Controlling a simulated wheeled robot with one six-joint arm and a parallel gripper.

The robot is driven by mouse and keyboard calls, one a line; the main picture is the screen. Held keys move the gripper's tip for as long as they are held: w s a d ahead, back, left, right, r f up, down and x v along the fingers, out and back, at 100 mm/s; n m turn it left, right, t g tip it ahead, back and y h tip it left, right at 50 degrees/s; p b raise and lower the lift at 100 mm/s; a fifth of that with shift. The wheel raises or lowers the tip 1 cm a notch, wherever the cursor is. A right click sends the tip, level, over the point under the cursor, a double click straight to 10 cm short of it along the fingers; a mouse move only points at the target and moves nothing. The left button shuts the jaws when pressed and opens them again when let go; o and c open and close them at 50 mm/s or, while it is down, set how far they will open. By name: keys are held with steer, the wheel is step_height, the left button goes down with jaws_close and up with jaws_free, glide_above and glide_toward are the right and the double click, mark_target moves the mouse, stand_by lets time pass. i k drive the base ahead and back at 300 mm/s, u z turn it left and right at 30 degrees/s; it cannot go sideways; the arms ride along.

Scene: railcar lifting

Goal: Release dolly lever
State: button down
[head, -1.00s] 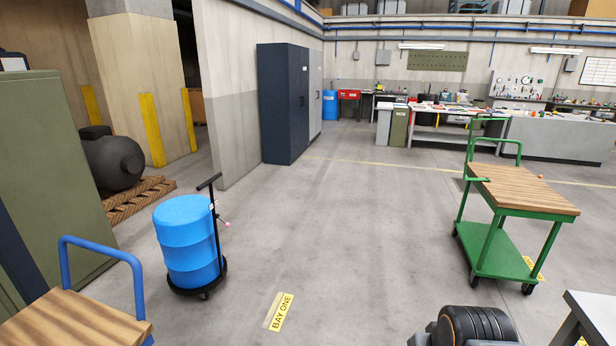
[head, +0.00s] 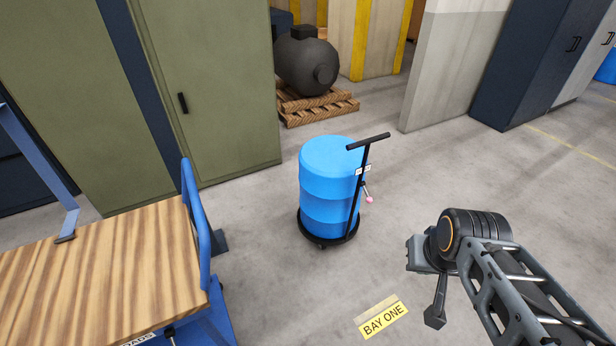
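A blue drum (head: 328,185) stands upright on a round black dolly (head: 318,238) in the middle of the head view. The dolly's black T-shaped handle (head: 368,142) rises along the drum's right side. A small lever with a pink knob (head: 369,199) sticks out to the lower right from the handle post. My arm reaches in from the lower right. A dark finger-like part, seemingly of my gripper (head: 436,312), hangs below the arm's joint, right of the dolly and apart from it. Its opening cannot be made out.
A wood-topped blue cart (head: 110,270) with a blue rail stands at the lower left. A green cabinet (head: 210,90) is behind it. A dark tank (head: 308,66) sits on a wooden pallet (head: 318,108) at the back. Floor around the yellow BAY ONE label (head: 384,320) is clear.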

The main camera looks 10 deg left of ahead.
mark_target(368, 200)
steer(key=u, duration=0.7)
steer(key=i, duration=1.65)
steer(key=u, duration=0.55)
